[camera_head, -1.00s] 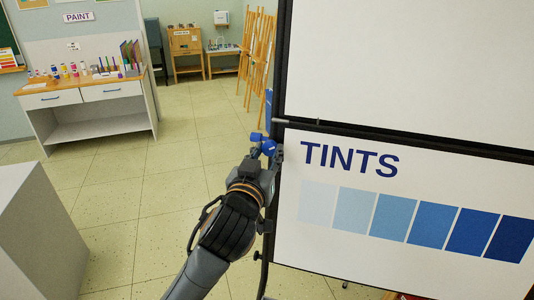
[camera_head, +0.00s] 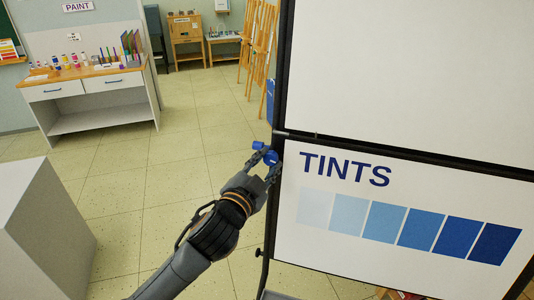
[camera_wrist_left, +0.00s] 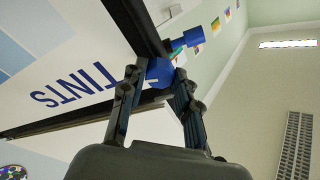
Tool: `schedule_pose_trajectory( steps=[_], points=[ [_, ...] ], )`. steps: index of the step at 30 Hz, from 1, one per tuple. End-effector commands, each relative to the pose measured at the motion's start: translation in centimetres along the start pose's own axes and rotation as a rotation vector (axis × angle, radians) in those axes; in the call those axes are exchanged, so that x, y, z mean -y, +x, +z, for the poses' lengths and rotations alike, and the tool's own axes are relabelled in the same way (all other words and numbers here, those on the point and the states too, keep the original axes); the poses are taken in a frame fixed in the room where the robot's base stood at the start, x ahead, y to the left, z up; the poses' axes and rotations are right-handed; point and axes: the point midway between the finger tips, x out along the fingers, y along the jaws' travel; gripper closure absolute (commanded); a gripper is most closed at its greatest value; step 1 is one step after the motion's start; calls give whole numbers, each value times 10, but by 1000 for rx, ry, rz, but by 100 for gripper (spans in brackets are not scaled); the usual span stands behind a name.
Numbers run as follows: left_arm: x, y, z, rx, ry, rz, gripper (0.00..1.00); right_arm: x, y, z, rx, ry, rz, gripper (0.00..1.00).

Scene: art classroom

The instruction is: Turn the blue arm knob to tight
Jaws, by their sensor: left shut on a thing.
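The blue arm knob (camera_head: 270,157) sits at the left edge of the display stand, beside its black frame. In the left wrist view the knob (camera_wrist_left: 160,71) has a round blue body between my fingers, with a blue stub (camera_wrist_left: 193,38) sticking out beyond. My left gripper (camera_head: 265,165) is shut on the knob, one finger on each side; it also shows in the left wrist view (camera_wrist_left: 157,82). Any tight or loose marking is not visible. My right gripper is not in view.
The stand holds a white board marked TINTS (camera_head: 400,215) with several blue swatches, and a blank white panel (camera_head: 410,70) above. A grey block (camera_head: 40,225) stands at the lower left. A paint counter (camera_head: 90,83) and easels (camera_head: 257,50) stand farther back. Floor between is open.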

Motion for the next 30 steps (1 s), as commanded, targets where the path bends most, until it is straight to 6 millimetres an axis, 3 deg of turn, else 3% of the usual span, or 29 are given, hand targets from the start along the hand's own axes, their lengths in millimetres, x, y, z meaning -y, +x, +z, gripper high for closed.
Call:
schedule_pose_trajectory(
  steps=[3, 15, 30],
  points=[
    [4, 0, -3, 0, 111, 23, 100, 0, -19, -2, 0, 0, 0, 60],
    [5, 0, -2, -15, 485, 95, 100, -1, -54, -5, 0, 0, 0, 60],
    [5, 1, -2, -31, 946, 184, 100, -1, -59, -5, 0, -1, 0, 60]
  ],
)
